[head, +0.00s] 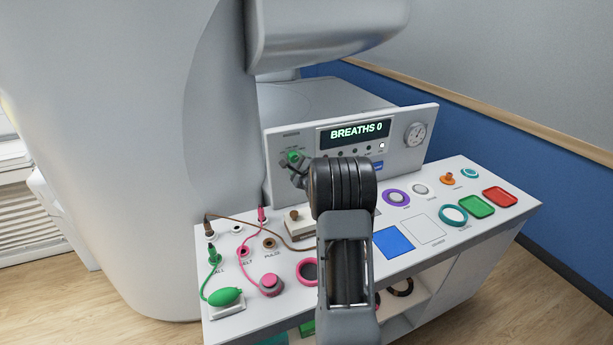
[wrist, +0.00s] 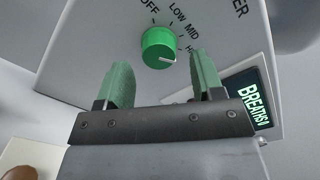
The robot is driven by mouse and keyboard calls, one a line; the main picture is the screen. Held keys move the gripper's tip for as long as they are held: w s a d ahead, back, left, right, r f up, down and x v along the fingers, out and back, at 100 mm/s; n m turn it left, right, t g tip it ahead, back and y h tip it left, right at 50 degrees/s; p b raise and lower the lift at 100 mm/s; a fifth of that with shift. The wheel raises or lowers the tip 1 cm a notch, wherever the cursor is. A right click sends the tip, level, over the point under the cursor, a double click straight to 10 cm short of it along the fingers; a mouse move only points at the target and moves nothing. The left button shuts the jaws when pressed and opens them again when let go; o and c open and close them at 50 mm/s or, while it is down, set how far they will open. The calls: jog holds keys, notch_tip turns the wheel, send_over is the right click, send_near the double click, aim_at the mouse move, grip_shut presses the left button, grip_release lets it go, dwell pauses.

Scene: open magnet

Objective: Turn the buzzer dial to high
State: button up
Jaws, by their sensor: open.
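The green buzzer dial (wrist: 158,48) is on the white panel (wrist: 80,50) in the wrist view, with OFF, LOW, MID and a partly hidden label beginning with H around it. Its pale pointer mark lies at its lower right, directed to the right, roughly toward the H label. My gripper (wrist: 162,62) is open, with one green-padded finger left of the dial and the other right of it. Clear gaps show on both sides, and I see no contact. In the head view the dial (head: 293,156) sits at the panel's left, and my arm hides most of the gripper.
A display (head: 355,131) reading BREATHS 0 and a round gauge (head: 415,134) are on the same panel. The table (head: 255,318) below holds a green bulb (head: 224,297), pink and brown cables, coloured rings and trays. A large grey machine (head: 150,150) stands left and overhangs behind.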

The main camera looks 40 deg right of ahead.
jog(key=b+v, duration=0.2)
jog(key=v, duration=1)
dwell(0.3)
